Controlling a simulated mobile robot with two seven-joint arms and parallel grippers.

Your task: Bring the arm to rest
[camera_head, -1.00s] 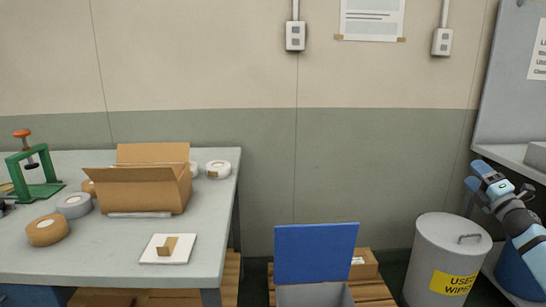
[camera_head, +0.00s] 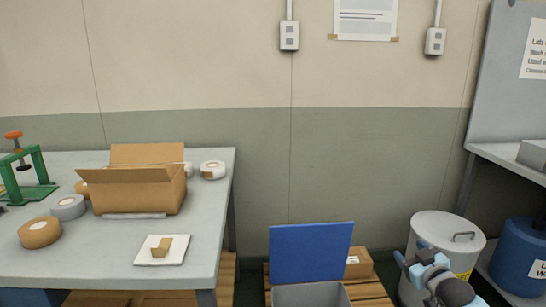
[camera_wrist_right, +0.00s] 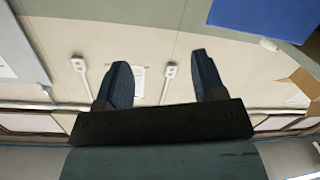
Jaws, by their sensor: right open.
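My right arm shows at the bottom right of the head view, with its gripper (camera_head: 421,259) in front of the grey lidded bin. In the right wrist view the two dark fingers of my right gripper (camera_wrist_right: 158,82) stand well apart, with nothing between them but the distant wall. The gripper is open and empty. My left gripper is in neither view.
A grey table (camera_head: 110,268) at left carries an open cardboard box (camera_head: 140,190), tape rolls (camera_head: 40,232) and a green clamp (camera_head: 33,170). A blue-lidded bin (camera_head: 310,252) stands at centre. A grey bin (camera_head: 446,226) and a blue drum (camera_head: 519,257) stand at right.

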